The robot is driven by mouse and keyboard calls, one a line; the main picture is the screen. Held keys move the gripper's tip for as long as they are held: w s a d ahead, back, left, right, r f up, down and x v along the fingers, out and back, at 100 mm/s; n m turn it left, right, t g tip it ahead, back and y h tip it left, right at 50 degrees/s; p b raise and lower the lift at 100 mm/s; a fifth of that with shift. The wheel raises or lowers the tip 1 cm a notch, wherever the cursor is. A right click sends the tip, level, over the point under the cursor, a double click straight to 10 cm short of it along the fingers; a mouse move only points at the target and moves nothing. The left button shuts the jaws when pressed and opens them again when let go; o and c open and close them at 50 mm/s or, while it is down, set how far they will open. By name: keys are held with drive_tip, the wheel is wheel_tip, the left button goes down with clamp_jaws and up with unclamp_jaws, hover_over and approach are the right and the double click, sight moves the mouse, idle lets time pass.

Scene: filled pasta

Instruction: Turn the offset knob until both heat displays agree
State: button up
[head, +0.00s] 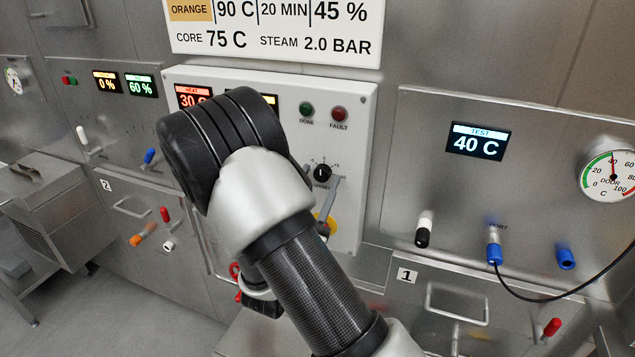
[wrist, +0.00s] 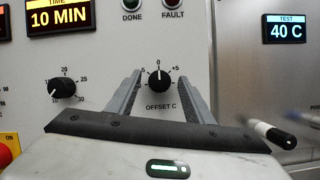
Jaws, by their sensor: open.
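The offset knob (wrist: 158,82) is black and labelled OFFSET C, with its white mark pointing up at 0. It also shows in the head view (head: 323,172). My gripper (wrist: 160,86) is open in the wrist view, one finger on each side of the knob, with visible gaps; I cannot tell how deep the tips are. The HEAT display (head: 190,96) shows red digits starting with 30, its right part hidden by my arm. The TEST display (head: 478,141) reads 40 C, and reads the same in the wrist view (wrist: 286,30).
Another black knob (wrist: 62,88) with a time scale is left of the offset knob. A red button on yellow (wrist: 8,150) is at lower left. DONE (head: 307,110) and FAULT (head: 339,114) lamps are above. A black-and-white plug (head: 424,229) sticks out at right.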

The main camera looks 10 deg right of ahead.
drive_tip(key=c, duration=1)
drive_tip(key=shift+c, duration=0.2)
drive_tip(key=shift+f+m, duration=0.1)
drive_tip(key=shift+m, duration=0.2)
